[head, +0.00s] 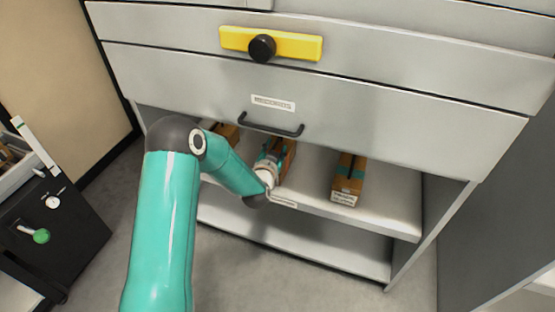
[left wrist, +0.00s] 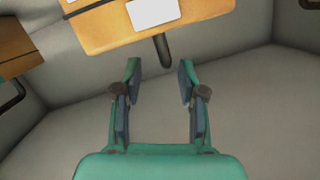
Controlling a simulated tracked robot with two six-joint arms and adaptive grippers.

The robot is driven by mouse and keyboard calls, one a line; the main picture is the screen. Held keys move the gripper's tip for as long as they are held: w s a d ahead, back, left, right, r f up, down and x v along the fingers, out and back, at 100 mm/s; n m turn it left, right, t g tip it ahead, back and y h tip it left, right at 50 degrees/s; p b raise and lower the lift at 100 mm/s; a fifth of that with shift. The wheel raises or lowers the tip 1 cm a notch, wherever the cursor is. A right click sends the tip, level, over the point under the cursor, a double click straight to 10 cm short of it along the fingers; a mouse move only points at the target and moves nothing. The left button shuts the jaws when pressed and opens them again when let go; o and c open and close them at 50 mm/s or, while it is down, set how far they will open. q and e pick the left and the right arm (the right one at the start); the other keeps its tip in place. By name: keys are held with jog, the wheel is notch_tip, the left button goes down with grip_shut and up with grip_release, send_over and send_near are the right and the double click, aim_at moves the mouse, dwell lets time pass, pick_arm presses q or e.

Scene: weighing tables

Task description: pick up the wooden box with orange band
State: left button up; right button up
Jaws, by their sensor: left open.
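A wooden box (head: 288,158) stands in the middle of the upper open shelf, partly hidden behind my left gripper (head: 268,165). In the left wrist view a wooden box (left wrist: 205,18) with a white label lies just beyond the fingertips, cut off by the top edge. A dark rod-like part sticks out from it toward the gap between the fingers. My left gripper also shows there (left wrist: 160,72), open and empty, with its fingers apart and short of the box. I cannot make out an orange band on it. My right gripper is in neither view.
A wooden box with a teal band (head: 347,178) stands to the right on the shelf (head: 395,200), and another box (head: 227,131) to the left. A drawer with a dark handle (head: 270,126) hangs above. A black cabinet (head: 70,225) stands at the left.

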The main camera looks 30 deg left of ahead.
aim_at(277, 140)
pick_arm(q)
jog(key=b+x, duration=0.1)
jog(key=x, duration=0.3)
jog(key=shift+a+f, duration=0.15)
jog(key=shift+f, duration=0.05)
jog(key=shift+w+a, duration=0.15)
jog(key=shift+w, duration=0.3)
grip_shut()
jog(key=shift+r, duration=0.1)
